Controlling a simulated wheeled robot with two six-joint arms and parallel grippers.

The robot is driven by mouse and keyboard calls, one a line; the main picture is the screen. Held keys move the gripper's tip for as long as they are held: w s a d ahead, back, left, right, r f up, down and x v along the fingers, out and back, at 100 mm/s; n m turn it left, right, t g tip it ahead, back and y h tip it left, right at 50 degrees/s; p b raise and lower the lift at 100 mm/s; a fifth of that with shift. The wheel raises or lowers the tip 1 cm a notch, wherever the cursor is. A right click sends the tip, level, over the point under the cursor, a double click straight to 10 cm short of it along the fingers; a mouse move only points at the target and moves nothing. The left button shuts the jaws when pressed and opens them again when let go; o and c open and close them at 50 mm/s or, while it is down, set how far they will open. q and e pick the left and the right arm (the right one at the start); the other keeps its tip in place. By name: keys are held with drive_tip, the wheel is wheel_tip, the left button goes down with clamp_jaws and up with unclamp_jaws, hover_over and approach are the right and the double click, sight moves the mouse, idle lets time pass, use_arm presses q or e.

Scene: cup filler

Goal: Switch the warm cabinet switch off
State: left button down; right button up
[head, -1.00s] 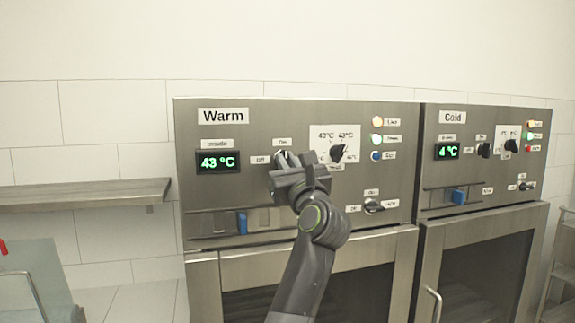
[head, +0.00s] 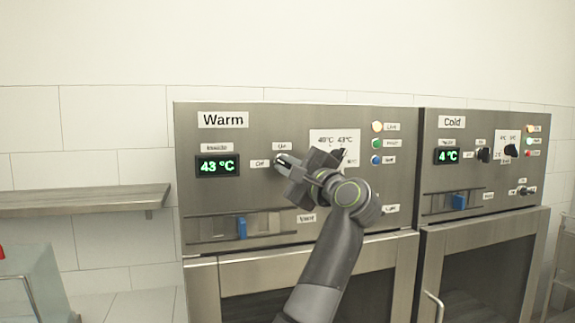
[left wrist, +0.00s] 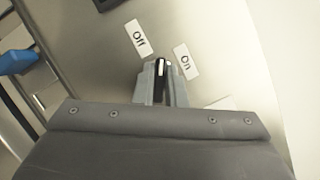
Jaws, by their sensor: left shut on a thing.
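The warm cabinet (head: 245,135) fills the middle of the head view, with its inside display (head: 217,166) lit at 43 °C. Its black switch knob with a white mark (left wrist: 160,78) shows in the left wrist view, below the "Off" label (left wrist: 138,37) and the "On" label (left wrist: 186,62). The white mark lies between the two labels. My left gripper (head: 281,161) is shut on this knob, one finger on each side of it. In the head view the fingers mostly hide the knob. My right gripper is not in view.
Right of the gripper are a temperature dial plate (head: 347,141), partly covered by my wrist, and orange, green and blue lamps (head: 377,143). A blue vent slider (head: 242,228) sits below. The cold cabinet (head: 482,190) stands at right, a wall shelf (head: 85,200) at left.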

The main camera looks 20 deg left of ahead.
use_arm(q)
drive_tip(key=n, duration=0.2)
drive_tip(key=n+g+p, duration=0.1)
drive_tip(key=n, duration=0.1)
drive_tip(key=shift+r+n+g+h, duration=0.15)
drive_tip(key=shift+n+g+h, duration=0.15)
drive_tip(key=shift+n+g+h+p, duration=0.3)
drive_tip(key=shift+n+p, duration=0.3)
drive_tip(key=shift+n, duration=0.4)
drive_tip(key=c, duration=1.5)
unclamp_jaws()
drive_tip(key=shift+w, duration=0.1)
drive_tip(key=b+v, duration=0.5)
drive_tip(key=v, duration=1.2)
drive_tip(key=shift+d+b, duration=0.25)
drive_tip(key=shift+b, duration=0.15)
